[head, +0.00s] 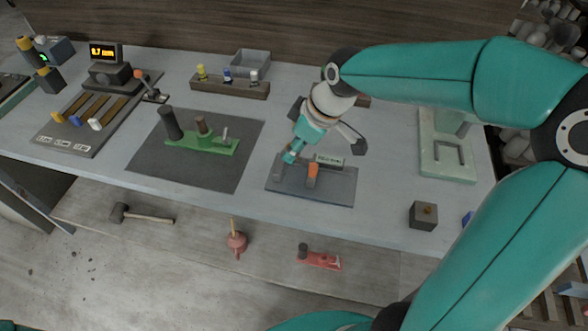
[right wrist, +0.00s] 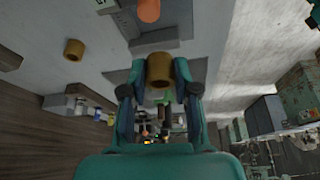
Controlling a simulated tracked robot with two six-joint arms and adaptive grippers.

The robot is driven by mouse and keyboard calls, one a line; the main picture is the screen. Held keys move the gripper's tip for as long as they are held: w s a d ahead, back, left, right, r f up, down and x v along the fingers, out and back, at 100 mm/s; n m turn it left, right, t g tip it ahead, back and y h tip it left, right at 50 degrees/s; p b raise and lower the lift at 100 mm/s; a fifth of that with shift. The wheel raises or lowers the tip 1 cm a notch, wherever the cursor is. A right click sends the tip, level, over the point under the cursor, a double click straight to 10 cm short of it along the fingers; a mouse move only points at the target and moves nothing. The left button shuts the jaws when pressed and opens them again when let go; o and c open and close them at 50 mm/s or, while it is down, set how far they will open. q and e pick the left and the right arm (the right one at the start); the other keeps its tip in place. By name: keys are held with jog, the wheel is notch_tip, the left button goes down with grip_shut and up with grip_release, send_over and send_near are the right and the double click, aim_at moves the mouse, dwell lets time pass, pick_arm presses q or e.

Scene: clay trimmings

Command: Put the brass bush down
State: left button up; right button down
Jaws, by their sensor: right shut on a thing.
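My right gripper (head: 289,158) is low over the grey plate with the orange-topped fixture, near the middle of the bench. In the right wrist view, its two fingers (right wrist: 160,74) are shut on a brass bush (right wrist: 160,66), a short hollow cylinder held between the fingertips. In the head view I cannot make out the held bush, as the fingers cover it. A second brass-coloured bush (right wrist: 73,50) stands apart on the bench in the right wrist view. My left gripper is not in view.
The grey plate (head: 342,196) carries a fixture with an orange part (head: 313,170), close to my gripper. A dark mat (head: 150,160) holds a green stand (head: 203,144) with posts. A dark block (head: 423,216) sits at the front right. Bare bench lies between mat and plate.

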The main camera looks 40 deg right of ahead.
aim_at(291, 176)
notch_tip(291, 176, down, 7)
jog(key=shift+f, duration=0.2)
jog(key=shift+s, duration=0.1)
jog(key=c, duration=1.1)
grip_release()
jog(key=shift+c, duration=0.2)
